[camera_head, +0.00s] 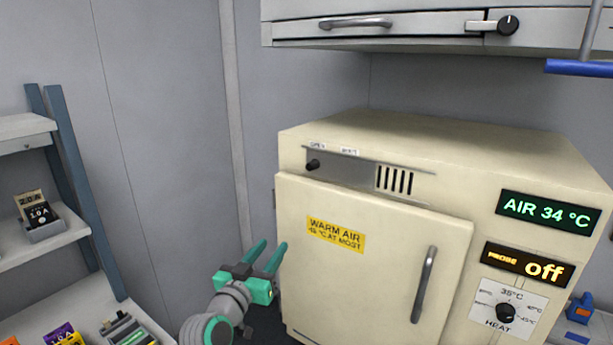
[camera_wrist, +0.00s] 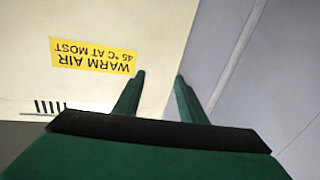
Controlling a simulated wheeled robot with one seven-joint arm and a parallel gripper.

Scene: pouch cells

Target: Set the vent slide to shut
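The vent slide is a grey strip (camera_head: 345,172) across the top of the cream cabinet's front. Its black knob (camera_head: 313,164) stands at the left end, below a small label that seems to read OPEN. A second small label (camera_head: 350,152), hard to read, sits to its right. Dark vent slots (camera_head: 395,180) show at the right of the strip; they also show in the wrist view (camera_wrist: 49,107). My gripper (camera_head: 272,245) is open and empty, below and left of the knob, by the door's left edge. Its two green fingers (camera_wrist: 159,80) stand apart in the wrist view.
The cabinet door (camera_head: 370,265) is closed, with a yellow label (camera_head: 336,235) and a grey handle (camera_head: 424,284). Displays (camera_head: 547,211) and a heat dial (camera_head: 506,311) are at right. A hood (camera_head: 400,45) hangs above. Shelves (camera_head: 45,245) stand at left, with free room between.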

